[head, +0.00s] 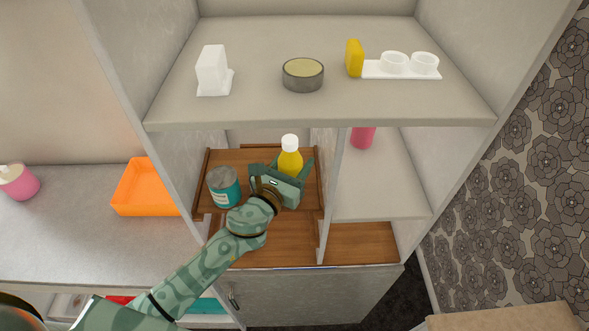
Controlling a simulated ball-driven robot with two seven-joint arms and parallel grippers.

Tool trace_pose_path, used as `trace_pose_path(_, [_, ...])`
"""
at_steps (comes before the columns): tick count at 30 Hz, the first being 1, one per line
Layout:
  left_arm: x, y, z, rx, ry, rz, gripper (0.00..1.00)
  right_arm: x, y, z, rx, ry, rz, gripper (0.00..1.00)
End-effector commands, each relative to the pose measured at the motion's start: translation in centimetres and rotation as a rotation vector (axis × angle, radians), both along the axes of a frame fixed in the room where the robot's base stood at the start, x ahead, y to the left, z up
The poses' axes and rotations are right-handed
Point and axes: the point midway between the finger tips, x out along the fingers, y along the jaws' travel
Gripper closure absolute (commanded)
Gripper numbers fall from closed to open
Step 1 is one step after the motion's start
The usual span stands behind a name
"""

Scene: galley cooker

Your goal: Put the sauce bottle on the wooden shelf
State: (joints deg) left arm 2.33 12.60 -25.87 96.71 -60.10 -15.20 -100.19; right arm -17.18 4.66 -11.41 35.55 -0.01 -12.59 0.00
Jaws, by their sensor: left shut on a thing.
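The sauce bottle (290,158) is yellow with a white cap. It stands upright over the upper wooden shelf (258,158) in the left bay of the cabinet. My left gripper (291,176) is shut on the bottle, and its jaws and wrist hide the bottle's lower part. I cannot tell whether the bottle's base touches the shelf. A teal can (223,187) stands on the same shelf, left of the gripper. My right gripper is not in view.
A pale upper shelf (320,100) overhangs the bay, with a white dish, a round tin (303,74) and a white cup holder on it. A divider (333,190) bounds the bay on the right. An orange tray (147,187) sits on the left counter.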

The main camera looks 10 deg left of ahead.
Motion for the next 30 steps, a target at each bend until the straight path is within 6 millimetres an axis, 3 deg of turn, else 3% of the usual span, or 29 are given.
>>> trace_pose_path(10, [0.1, 0.0, -0.2, 0.0, -0.002, 0.0, 0.79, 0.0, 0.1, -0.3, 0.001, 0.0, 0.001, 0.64])
trace_pose_path(11, [0.1, 0.0, -0.1, 0.001, -0.001, 0.0, 0.43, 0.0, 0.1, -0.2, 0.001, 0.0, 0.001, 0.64])
trace_pose_path(12, [0.1, 0.0, -0.1, 0.001, -0.001, 0.0, 0.32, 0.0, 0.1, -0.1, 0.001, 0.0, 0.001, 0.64])
trace_pose_path(13, [0.1, 0.0, -0.1, 0.001, -0.001, 0.0, 0.29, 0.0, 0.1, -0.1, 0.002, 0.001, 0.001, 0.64])
trace_pose_path(23, [0.0, 0.0, 0.4, 0.001, -0.001, 0.0, 0.29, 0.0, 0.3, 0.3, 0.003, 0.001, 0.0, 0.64])
trace_pose_path(30, [-4.6, 1.1, -0.1, 0.002, 0.001, -0.001, 0.29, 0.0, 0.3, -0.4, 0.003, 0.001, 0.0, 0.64])
